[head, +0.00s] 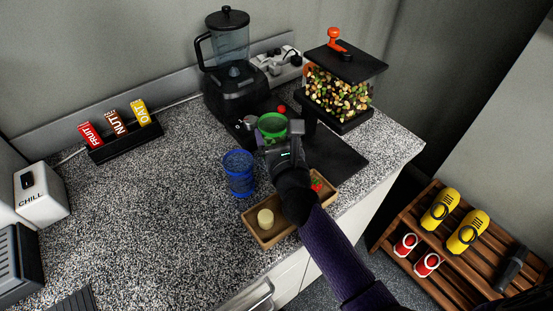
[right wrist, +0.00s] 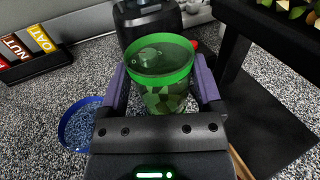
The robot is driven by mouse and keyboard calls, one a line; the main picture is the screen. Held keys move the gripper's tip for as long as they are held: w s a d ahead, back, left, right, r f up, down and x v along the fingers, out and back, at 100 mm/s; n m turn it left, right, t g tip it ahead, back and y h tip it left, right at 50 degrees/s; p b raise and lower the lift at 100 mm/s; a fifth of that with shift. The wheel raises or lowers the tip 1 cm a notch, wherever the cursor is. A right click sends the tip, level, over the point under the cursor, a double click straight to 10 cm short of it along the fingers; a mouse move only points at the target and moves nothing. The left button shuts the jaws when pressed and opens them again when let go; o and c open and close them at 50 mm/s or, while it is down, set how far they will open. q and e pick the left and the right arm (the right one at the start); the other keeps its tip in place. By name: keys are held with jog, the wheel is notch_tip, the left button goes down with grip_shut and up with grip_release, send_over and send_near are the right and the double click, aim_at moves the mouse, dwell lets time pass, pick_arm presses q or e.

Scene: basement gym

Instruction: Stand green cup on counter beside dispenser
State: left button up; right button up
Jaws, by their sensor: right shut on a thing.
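The green cup (head: 271,121) is see-through with a bright green rim. My right gripper (head: 280,138) is shut on it, a finger on each side in the right wrist view, where the cup (right wrist: 161,78) looks upright. The cup's base is hidden, so I cannot tell whether it touches anything below. The dispenser (head: 341,92), a clear box of mixed nuts with a black lid and orange knob, stands behind and to the right of the cup, on the speckled counter (head: 150,215). My left gripper is not in view.
A blue cup (head: 239,172) stands left of my right gripper. A wooden tray (head: 262,239) with a pale round piece lies in front. A blender (head: 229,75) stands behind. A dark mat (head: 338,160) lies before the dispenser. The counter's left middle is clear.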

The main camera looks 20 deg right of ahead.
notch_tip(320, 180, down, 5)
jog(key=b, duration=0.3)
jog(key=shift+f, duration=0.1)
jog(key=shift+r, duration=0.3)
jog(key=shift+f, duration=0.15)
jog(key=o, duration=1)
jog(key=shift+o, duration=0.2)
jog(key=shift+r, duration=0.35)
jog(key=s, duration=1.1)
jog(key=shift+a+f+b, duration=0.2)
jog(key=shift+f+b, duration=0.1)
jog(key=shift+b, duration=0.05)
jog(key=shift+s+r, duration=0.15)
jog(key=shift+s, duration=0.35)
